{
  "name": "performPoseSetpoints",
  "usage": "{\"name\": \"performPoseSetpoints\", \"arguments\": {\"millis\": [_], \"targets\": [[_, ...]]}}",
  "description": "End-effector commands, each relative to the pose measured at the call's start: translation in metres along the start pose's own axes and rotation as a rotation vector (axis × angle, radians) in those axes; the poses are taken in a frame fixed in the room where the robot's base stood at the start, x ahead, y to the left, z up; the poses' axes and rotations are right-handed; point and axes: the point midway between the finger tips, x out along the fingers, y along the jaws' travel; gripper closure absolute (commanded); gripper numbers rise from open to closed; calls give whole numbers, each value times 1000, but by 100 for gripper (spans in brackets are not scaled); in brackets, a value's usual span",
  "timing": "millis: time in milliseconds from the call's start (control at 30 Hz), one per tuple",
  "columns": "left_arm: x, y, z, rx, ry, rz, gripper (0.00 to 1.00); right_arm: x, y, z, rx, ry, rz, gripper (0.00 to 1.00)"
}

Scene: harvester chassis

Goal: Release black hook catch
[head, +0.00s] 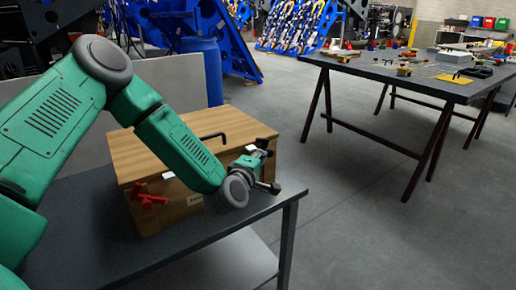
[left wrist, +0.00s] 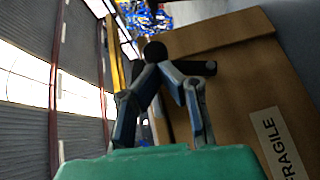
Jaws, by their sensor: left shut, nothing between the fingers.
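A wooden box (head: 175,150) with a closed lid sits on a dark table. A red catch (head: 148,196) is on its front at the left. My left gripper (head: 263,150) is shut and empty at the box's right front corner. In the left wrist view its fingertips (left wrist: 156,58) meet beside the box (left wrist: 235,70). A dark bar (left wrist: 197,67), perhaps the black hook catch, shows just right of the fingertips. I cannot tell whether they touch. In the head view my gripper and wrist cover this part of the box, and the catch cannot be made out clearly.
A black handle (head: 212,137) stands on the lid. A pale label reading FRAGILE (left wrist: 278,143) is on the box. The dark table (head: 90,235) has bare room at its left front. A second table (head: 400,72) with small parts stands apart at the right.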

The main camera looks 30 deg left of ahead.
Motion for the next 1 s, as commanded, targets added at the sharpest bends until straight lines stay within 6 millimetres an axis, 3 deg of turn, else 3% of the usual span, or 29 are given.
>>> {"name": "performPoseSetpoints", "arguments": {"millis": [33, 100, 400, 500, 700, 1000], "targets": [[2, 11, 2, 26, -2, -38, 100, -19, 0, -1, 0, 0, 0, 60], [5, 12, 4, 64, -2, -92, 100, -32, 0, -2, 0, 0, 0, 60], [18, 10, 13, 209, -2, -313, 100, -76, 1, -4, 0, 0, 0, 60], [22, 8, 15, 248, -2, -372, 100, -84, 1, -4, 0, 0, 0, 60], [21, 2, 14, 244, -1, -371, 100, -78, 1, -4, 0, -1, 0, 60], [20, 13, 13, 243, 0, -368, 100, -86, 1, -4, 0, 0, 0, 60]]}}
